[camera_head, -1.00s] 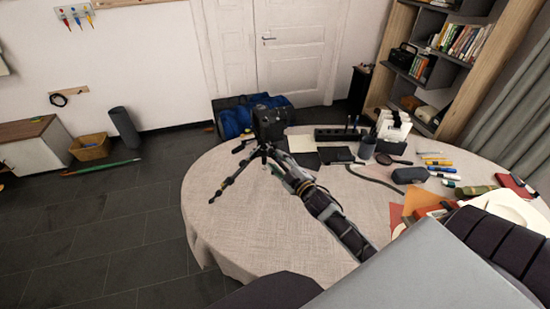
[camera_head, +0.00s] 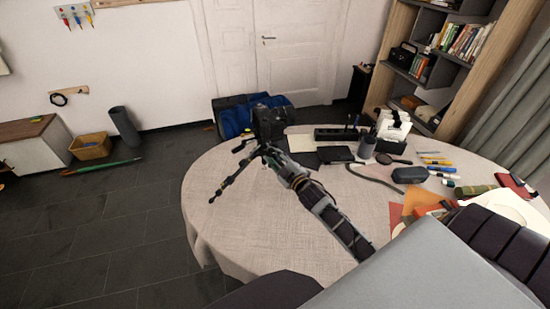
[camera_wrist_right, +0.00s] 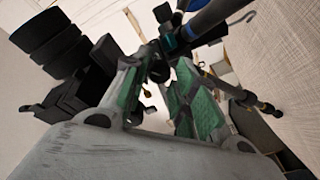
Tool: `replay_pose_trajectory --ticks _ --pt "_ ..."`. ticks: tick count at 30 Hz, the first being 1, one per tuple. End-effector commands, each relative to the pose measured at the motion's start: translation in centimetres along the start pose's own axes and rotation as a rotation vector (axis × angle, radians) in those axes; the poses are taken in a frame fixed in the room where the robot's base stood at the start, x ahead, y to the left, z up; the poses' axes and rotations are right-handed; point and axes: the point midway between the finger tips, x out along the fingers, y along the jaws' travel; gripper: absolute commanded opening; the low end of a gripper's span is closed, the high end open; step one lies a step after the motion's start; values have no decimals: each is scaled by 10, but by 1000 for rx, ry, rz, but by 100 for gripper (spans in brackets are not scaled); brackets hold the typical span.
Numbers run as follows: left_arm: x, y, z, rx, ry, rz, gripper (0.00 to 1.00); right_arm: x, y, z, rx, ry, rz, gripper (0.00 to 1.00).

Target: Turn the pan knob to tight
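My right gripper (camera_head: 272,154) is at the tripod just below the camera. In the right wrist view, its two green-padded fingers (camera_wrist_right: 166,68) point at dark tripod parts, with a gap between them and a small dark part near the tips. I cannot tell whether they touch that part. The pan knob is not clearly distinguishable there. A tripod leg (camera_wrist_right: 212,18) runs past the fingers. My left gripper is not in view.
The round table (camera_head: 225,205) has a light cloth, bare at its front left. A pen cup (camera_head: 367,148), dark case (camera_head: 409,175), markers (camera_head: 440,163) and papers lie to the right. A bookshelf (camera_head: 440,60) stands behind.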

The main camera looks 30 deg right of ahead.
Motion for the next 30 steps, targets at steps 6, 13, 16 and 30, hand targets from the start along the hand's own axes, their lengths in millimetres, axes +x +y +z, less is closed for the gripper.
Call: replay_pose_trajectory --ticks 6,13,16,30 --pt "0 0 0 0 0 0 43 0 0 0 0 0 0 0" --pt "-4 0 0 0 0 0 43 0 0 0 27 0 -1 0" --pt "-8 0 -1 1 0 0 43 0 1 0 69 -1 -1 0" --pt "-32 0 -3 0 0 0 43 0 1 -1 326 -2 -2 0"
